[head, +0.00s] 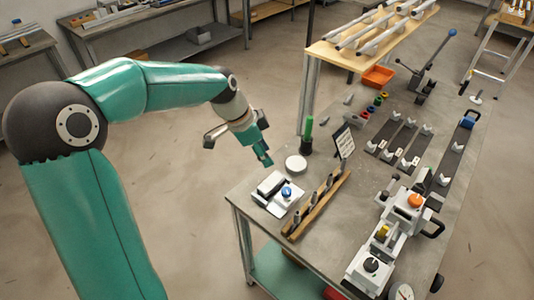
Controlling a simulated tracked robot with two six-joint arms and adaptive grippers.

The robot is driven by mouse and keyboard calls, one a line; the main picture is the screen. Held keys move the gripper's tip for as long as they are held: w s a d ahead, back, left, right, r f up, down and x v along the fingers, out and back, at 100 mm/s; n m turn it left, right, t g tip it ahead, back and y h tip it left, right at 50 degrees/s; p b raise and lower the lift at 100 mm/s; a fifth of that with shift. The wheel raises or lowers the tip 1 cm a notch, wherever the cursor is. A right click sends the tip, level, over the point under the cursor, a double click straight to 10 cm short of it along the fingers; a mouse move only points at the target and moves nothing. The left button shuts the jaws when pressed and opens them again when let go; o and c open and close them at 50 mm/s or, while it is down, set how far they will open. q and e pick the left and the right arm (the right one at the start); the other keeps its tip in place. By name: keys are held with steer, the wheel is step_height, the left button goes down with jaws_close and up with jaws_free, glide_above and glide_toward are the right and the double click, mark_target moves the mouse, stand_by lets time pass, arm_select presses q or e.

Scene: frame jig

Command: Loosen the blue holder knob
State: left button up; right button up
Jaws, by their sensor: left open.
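The blue holder knob (286,192) sits on top of a white holder block (270,186) near the left front corner of the grey workbench. My left gripper (262,155) is above and behind the holder, a little to the left of the knob and apart from it. Its green fingers point down and are open, with nothing seen between them. My right gripper is not in view.
A round white disc (296,163) and a green upright piece (308,130) stand behind the holder. A wooden rack (316,207) with several pegs lies right of it. A white clamp device with an orange knob (415,201) stands farther right. A small sign (343,141) stands behind the rack.

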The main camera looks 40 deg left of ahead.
arm_select(q)
steer(key=shift+w+p+v, duration=0.2)
steer(key=shift+p+v, duration=0.15)
steer(key=shift+v, duration=1.8)
steer(key=shift+a+r, duration=0.1)
steer(key=shift+a, duration=0.1)
steer(key=v, duration=1.1)
steer(key=shift+r, duration=0.35)
